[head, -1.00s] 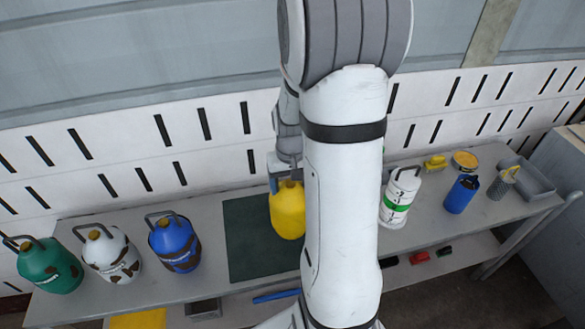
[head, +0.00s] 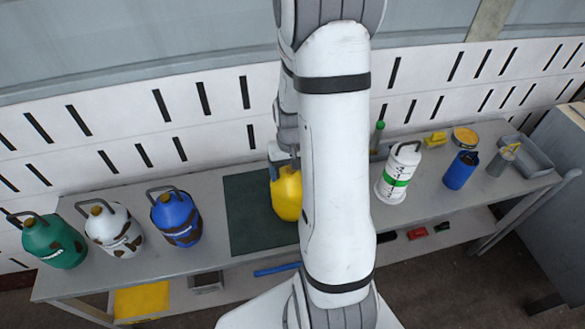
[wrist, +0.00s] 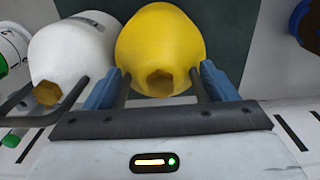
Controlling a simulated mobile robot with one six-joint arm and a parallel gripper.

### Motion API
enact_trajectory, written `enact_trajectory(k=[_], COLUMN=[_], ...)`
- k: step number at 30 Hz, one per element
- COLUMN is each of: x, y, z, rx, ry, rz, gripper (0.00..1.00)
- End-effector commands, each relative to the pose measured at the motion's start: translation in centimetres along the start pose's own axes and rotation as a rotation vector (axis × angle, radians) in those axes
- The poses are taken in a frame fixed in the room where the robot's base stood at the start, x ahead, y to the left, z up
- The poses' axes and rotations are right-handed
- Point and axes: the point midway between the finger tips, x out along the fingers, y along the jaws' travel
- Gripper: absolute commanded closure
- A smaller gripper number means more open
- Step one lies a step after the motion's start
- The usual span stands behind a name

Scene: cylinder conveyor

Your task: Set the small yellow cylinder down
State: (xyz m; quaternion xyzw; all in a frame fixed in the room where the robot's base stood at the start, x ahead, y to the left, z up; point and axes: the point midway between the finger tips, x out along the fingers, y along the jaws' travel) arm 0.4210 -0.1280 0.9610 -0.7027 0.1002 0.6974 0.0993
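The small yellow cylinder (head: 286,195) is over the dark green mat (head: 240,215) in the head view, upright, its right side partly behind my arm. In the wrist view it (wrist: 160,40) sits between my gripper's two blue fingers, its brown hexagonal cap toward me. My gripper (wrist: 160,88) has a finger at each side of the dark handle and appears shut on it. In the head view my gripper (head: 284,163) is just above the cylinder, mostly hidden by my arm. I cannot tell whether the cylinder's base touches the mat.
A white cylinder (wrist: 75,50) stands close beside the yellow one in the wrist view. Blue (head: 177,220), white (head: 113,230) and green (head: 55,243) cylinders stand left on the grey table. A white cylinder with a green band (head: 398,175) stands right. The mat's left part is clear.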

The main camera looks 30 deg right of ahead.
Motion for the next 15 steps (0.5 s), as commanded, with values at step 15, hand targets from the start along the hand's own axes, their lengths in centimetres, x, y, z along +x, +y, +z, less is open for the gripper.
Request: enact_trajectory(k=[15], x=[-0.45], y=[-0.05], z=[-0.01], rx=[-0.001], ry=[0.0], rz=[0.0], gripper=[0.04])
